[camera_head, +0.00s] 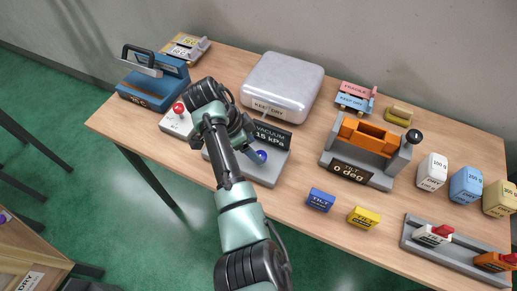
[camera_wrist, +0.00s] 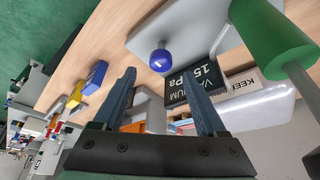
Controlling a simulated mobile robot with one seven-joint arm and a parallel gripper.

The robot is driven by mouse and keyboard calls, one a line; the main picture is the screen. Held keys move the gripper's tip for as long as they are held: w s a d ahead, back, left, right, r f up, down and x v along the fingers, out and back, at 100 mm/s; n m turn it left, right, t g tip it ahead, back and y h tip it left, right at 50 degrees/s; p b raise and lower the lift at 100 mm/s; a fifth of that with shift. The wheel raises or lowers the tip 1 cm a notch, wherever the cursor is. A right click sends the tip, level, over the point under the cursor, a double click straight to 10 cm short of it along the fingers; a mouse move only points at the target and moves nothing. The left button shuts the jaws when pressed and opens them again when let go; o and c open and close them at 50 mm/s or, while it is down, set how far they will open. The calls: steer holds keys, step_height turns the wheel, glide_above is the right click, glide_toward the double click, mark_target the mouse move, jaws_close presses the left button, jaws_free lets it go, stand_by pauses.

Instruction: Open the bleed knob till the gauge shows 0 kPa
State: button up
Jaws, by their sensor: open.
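The vacuum gauge display (camera_head: 270,135) reads "VACUUM 15 kPa" on a grey panel base (camera_head: 262,175) in the head view. It also shows, rotated, in the wrist view (camera_wrist: 190,84). The round blue bleed knob (camera_head: 261,156) sits on the base just below the display. In the wrist view the blue knob (camera_wrist: 160,60) appears beyond and between my fingertips, with nothing held. My gripper (camera_wrist: 161,70) is open. In the head view my arm covers the left part of the panel, and my fingers are hard to make out there.
A silver "KEEP DRY" case (camera_head: 282,84) stands behind the panel, and a red-button box (camera_head: 177,122) at its left. The orange and grey tilt fixture (camera_head: 362,148) is to the right. Blue (camera_head: 321,199) and yellow (camera_head: 363,217) blocks lie in front of it.

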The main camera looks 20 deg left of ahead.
steer(key=shift+x, duration=2.2)
jaws_close()
